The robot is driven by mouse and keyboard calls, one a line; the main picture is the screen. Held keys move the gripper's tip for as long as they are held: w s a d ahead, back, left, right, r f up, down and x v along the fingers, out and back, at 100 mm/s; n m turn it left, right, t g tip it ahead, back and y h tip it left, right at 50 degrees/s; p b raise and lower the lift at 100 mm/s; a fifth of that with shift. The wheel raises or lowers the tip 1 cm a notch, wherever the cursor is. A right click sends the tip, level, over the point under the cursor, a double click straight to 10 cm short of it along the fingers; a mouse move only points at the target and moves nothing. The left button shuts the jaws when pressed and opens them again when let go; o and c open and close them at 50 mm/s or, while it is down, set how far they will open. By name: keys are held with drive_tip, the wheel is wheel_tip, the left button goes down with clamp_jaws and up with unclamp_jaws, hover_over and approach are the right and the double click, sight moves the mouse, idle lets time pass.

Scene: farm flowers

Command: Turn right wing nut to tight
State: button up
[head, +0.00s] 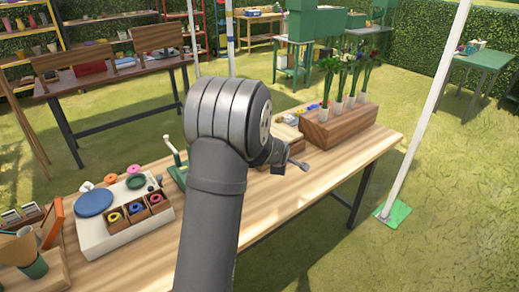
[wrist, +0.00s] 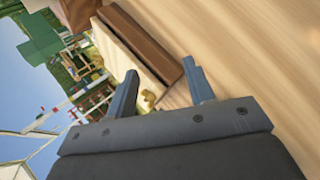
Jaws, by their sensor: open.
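A small brass-coloured piece (wrist: 149,96), which looks like a wing nut, shows between my gripper's fingers in the wrist view, nearer the left finger. It sits beside a pale block with a dark brown wooden edge (wrist: 150,43). Whether it is the right wing nut, and how tight it is, I cannot tell. My gripper (wrist: 160,67) is open, with its two fingers well apart and nothing clearly held between them. In the head view my gripper (head: 298,164) is low over the table, and my arm hides much of what is around it. No wing nut can be made out there.
A green-based stand (head: 178,174) is left of my arm. A white tray (head: 98,236) with coloured rolls is farther left. The table's front right is clear.

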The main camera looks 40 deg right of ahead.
drive_tip(key=f+m+y, duration=0.1)
drive_tip(key=m, duration=0.5)
drive_tip(key=d+f+m+y, duration=0.1)
drive_tip(key=f+m+y, duration=0.1)
drive_tip(key=m, duration=0.3)
drive_tip(key=d+f+m+t+y, duration=0.1)
drive_tip(key=m+y, duration=0.1)
drive_tip(key=m, duration=0.4)
drive_tip(key=shift+f+m, duration=0.15)
drive_tip(key=shift+m, duration=0.15)
drive_tip(key=d+r+m+t+y, duration=0.3)
drive_tip(key=r+m+t, duration=0.25)
drive_tip(key=m, duration=0.65)
drive_tip(key=d+r+m+t+y, duration=0.25)
drive_tip(key=r+m+t, duration=0.35)
drive_tip(key=m, duration=0.5)
drive_tip(key=shift+m+g+y, duration=0.25)
drive_tip(key=shift+m+y, duration=0.05)
drive_tip(key=shift+y, duration=0.15)
wheel_tip(320, 180, down, 12)
drive_tip(key=shift+r, duration=0.1)
drive_tip(key=shift+w+a+f, duration=0.1)
drive_tip(key=shift+w+f, duration=0.1)
drive_tip(key=x, duration=1.7)
drive_tip(key=shift+r, duration=0.1)
